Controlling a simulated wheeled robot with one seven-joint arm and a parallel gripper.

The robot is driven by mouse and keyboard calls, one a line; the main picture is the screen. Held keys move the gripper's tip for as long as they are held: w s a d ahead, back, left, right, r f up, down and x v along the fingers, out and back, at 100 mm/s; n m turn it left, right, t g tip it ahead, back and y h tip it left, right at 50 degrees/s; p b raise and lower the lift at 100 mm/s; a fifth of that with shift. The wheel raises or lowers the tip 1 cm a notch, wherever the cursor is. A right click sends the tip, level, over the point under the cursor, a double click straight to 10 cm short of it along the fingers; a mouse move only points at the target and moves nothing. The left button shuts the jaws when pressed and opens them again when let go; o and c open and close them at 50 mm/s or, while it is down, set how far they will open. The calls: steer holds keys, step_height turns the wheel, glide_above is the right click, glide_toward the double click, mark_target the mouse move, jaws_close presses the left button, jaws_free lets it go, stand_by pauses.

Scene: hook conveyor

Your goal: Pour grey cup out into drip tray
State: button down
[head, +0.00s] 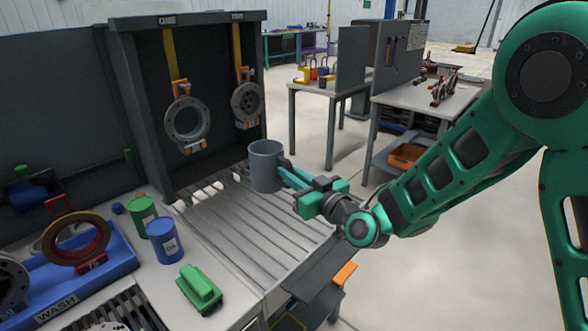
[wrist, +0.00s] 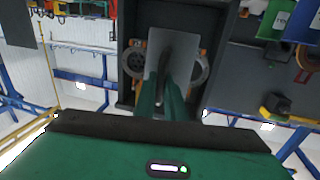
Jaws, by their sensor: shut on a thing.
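The grey cup (head: 266,166) hangs in the air, looking upright, above a grey slatted surface (head: 262,226) that looks like the drip tray. My gripper (head: 288,172) is shut on the cup from its right side. In the wrist view the grey cup (wrist: 160,48) shows between the green fingers (wrist: 163,98). The cup's contents cannot be made out. The slatted surface lies below the cup, apart from it.
Two hanging discs, a left one (head: 187,120) and a right one (head: 246,102), are behind the cup in a dark bay. A green can (head: 143,215), blue can (head: 165,240) and green block (head: 200,288) stand left. A blue WASH tray (head: 65,285) holds rings.

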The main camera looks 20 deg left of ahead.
mark_target(287, 187)
steer(key=shift+f+m, duration=0.1)
steer(key=shift+m, duration=0.3)
steer(key=m, duration=0.1)
steer(key=s+f+m, duration=0.1)
steer(key=m, duration=0.1)
steer(key=shift+s+a+f+g+h, duration=0.15)
steer(key=shift+a+f+g+h, duration=0.05)
steer(key=shift+a+g+h, duration=0.1)
steer(key=m, duration=0.1)
steer(key=f+m, duration=0.1)
steer(key=m, duration=0.1)
steer(key=m+g, duration=0.1)
steer(key=m, duration=0.1)
steer(key=shift+s+f, duration=0.25)
steer(key=shift+f, duration=0.15)
steer(key=shift+w+d+m+g, duration=0.1)
steer(key=shift+w+m+g, duration=0.2)
steer(key=shift+m, duration=0.6)
steer(key=m, duration=0.2)
steer(key=shift+w+d+f+m+g, duration=0.1)
steer(key=shift+w+f+m+g, duration=0.1)
steer(key=shift+w+m+g, duration=0.15)
steer(key=shift+w+d+r+m+g, duration=0.1)
steer(key=shift+w+r+m+g, duration=0.15)
steer(key=shift+r+m+g, duration=0.4)
steer(key=shift+w+d+r+m+g, duration=0.1)
steer(key=shift+w+r+m, duration=0.15)
steer(key=shift+m, duration=0.65)
steer(key=shift+s, duration=0.15)
stand_by(2.9)
